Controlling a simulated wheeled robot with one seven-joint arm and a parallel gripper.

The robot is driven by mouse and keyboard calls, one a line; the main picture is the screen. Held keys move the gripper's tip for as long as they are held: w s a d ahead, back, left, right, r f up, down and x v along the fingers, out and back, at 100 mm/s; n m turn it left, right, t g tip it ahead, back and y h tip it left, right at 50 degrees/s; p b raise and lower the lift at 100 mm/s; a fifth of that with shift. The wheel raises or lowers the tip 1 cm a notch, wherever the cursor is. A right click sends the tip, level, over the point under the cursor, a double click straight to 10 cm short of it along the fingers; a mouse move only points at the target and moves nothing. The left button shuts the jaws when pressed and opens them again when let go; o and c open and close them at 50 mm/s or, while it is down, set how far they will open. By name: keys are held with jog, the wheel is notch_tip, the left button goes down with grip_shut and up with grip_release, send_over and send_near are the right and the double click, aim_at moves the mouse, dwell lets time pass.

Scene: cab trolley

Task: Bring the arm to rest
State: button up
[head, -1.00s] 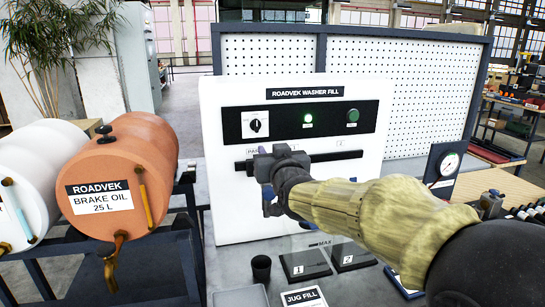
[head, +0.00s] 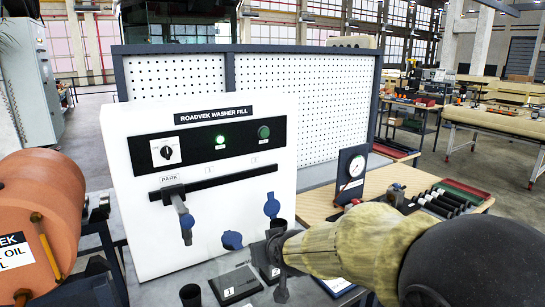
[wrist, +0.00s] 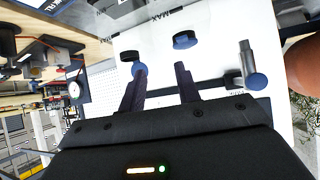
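My arm, in a tan sleeve, reaches in from the right in the head view. My gripper (head: 281,286) is low in front of the washer fill panel (head: 215,195), by the jug pads. In the wrist view its two fingers (wrist: 160,82) are spread apart with nothing between them, so it is open and empty. The dark nozzle lever (head: 181,213) with a blue end hangs from the black rail (head: 220,182) under the PARK label, apart from my gripper. It also shows in the wrist view (wrist: 247,62).
Two blue round parts (head: 272,206) (head: 232,240) are at the panel's lower front. A black cup (head: 190,296) stands beside the numbered pad (head: 235,287). A gauge (head: 351,173) stands to the right. The orange brake oil drum (head: 40,215) is at left.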

jog(key=s+d+f+m+g+h+p, duration=0.1)
jog(key=s+d+f+m+g, duration=0.1)
jog(key=s+d+f, duration=0.3)
jog(key=s+d+f+m+g+h+p, duration=0.1)
jog(key=s+d+f+g, duration=0.4)
jog(key=s+d, duration=0.6)
jog(key=s+f+h, duration=0.1)
jog(key=s, duration=0.2)
jog(key=shift+s+d+m+g+h, duration=0.3)
jog(key=shift+s+m, duration=0.1)
